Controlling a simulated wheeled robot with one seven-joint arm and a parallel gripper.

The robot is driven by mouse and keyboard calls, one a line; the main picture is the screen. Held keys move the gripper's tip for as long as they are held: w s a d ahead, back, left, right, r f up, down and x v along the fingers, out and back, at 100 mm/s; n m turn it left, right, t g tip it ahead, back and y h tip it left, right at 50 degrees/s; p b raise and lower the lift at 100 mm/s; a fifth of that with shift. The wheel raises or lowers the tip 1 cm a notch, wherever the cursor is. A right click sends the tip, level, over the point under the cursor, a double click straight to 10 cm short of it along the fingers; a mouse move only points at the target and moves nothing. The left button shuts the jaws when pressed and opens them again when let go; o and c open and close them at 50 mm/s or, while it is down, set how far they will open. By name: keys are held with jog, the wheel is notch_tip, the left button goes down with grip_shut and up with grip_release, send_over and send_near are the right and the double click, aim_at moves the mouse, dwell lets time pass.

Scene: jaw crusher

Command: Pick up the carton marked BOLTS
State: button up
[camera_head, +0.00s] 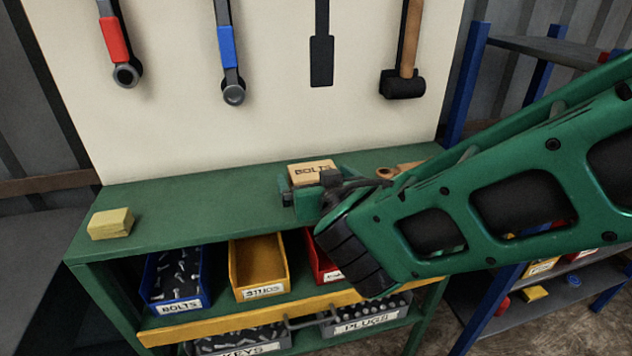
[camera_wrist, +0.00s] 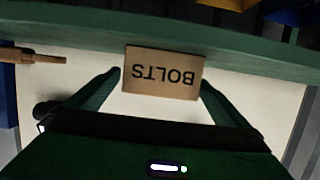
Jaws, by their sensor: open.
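The carton marked BOLTS (camera_head: 312,170) is a small tan box with dark lettering at the back of the green bench top. Its lower part is hidden behind my gripper (camera_head: 307,195) in the head view. In the wrist view the carton (camera_wrist: 163,73) shows its label upside down. My gripper (camera_wrist: 161,80) is open, with one green finger on either side of the carton. Thin gaps seem to show between the fingers and its sides; contact is unclear. Whether the carton rests on the bench is hidden.
A yellow block (camera_head: 111,223) lies on the bench's left. A wooden-handled item (camera_head: 408,167) lies right of the carton, partly hidden by my arm. Tools hang on the pale backboard (camera_head: 170,120). Blue (camera_head: 176,279), yellow (camera_head: 257,268) and red bins sit below. The bench top's middle-left is clear.

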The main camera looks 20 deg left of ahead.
jog(key=shift+x, duration=0.85)
jog(key=shift+c, duration=0.3)
jog(key=c, duration=1.5)
jog(key=shift+r, duration=0.15)
